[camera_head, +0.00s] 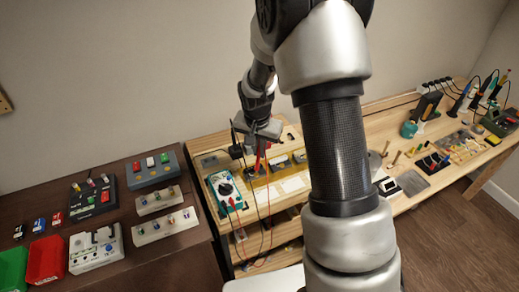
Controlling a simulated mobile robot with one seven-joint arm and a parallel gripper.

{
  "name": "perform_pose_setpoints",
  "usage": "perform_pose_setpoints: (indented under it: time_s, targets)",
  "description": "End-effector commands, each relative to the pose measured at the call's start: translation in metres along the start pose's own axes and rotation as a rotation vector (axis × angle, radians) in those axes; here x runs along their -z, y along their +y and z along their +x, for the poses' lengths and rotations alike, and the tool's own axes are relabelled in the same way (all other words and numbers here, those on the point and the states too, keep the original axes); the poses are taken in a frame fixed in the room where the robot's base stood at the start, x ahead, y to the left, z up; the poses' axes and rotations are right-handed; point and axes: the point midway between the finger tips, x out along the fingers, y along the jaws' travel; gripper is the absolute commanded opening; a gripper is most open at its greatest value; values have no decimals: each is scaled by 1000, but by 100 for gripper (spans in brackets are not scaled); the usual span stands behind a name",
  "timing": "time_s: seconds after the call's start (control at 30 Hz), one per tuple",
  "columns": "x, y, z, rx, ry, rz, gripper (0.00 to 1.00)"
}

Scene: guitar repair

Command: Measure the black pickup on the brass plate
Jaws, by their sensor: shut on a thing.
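My gripper (262,146) hangs above the back of the small middle bench and points down. It is shut on what looks like a red test probe (257,163); the fingertips are small and partly dark. I cannot tell which block is the black pickup, or whether the probe touches anything.
My arm covers the middle right of the view. Leads hang over the bench front. A dark cabinet (165,268) at left holds switch boxes, a red bin (46,260) and a green bin (13,270). A long wooden bench (425,200) at right carries soldering tools.

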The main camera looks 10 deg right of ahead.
Motion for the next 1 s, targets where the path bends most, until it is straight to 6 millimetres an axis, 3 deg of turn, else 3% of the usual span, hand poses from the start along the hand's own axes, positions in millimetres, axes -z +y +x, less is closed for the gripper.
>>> perform_pose_setpoints:
  time_s: [1.0]
  targets:
    - [-2, 0, 9, 0, 0, 0, 0]
